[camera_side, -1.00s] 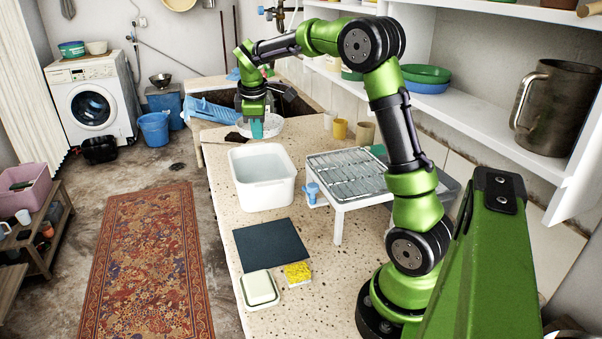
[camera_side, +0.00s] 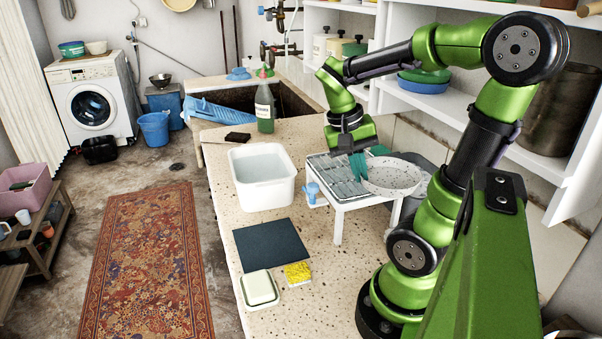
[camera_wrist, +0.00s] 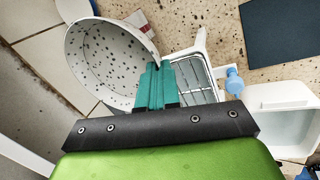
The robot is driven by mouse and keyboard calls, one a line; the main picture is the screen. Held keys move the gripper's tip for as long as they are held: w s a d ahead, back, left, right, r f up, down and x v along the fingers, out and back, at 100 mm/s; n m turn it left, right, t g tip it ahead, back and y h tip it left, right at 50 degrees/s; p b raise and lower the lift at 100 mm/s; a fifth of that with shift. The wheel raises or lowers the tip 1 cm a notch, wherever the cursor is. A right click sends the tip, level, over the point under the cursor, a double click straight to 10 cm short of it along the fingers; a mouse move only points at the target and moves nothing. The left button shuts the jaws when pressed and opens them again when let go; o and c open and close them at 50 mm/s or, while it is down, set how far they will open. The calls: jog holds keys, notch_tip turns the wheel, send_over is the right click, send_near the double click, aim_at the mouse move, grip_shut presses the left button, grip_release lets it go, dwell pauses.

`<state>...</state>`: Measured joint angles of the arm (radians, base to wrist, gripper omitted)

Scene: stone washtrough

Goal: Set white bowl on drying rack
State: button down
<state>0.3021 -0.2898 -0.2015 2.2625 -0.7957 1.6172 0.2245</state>
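The white bowl (camera_side: 395,176) is round with dark speckles, and its hollow shows in the wrist view (camera_wrist: 108,48). My gripper (camera_side: 358,166) has its teal fingers close together on the bowl's near-left rim in the side view; they also show in the wrist view (camera_wrist: 156,86). The bowl hangs to the right of the fingers. The drying rack (camera_side: 338,177) is a white stand with a grey slatted top, and part of it shows in the wrist view (camera_wrist: 197,78). The bowl is over the rack's right part and reaches past it. I cannot tell whether they touch.
A white tub (camera_side: 262,192) stands left of the rack. A green bottle (camera_side: 265,108) and dark brush (camera_side: 238,137) are farther back. A dark mat (camera_side: 270,245), soap dish (camera_side: 259,289) and yellow sponge (camera_side: 298,273) lie in front. The shelf (camera_side: 440,105) is close behind my arm.

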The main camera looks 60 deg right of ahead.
send_over(332, 169)
jog(key=shift+w+a+f, duration=0.35)
jog(key=shift+a+f, duration=0.1)
jog(key=shift+f, duration=0.25)
jog(key=shift+w+d+f, duration=0.1)
jog(key=shift+f, duration=1.65)
jog(key=shift+f, duration=0.15)
jog(key=c, duration=1.7)
grip_release()
jog(key=o, duration=0.3)
jog(key=shift+o, duration=0.2)
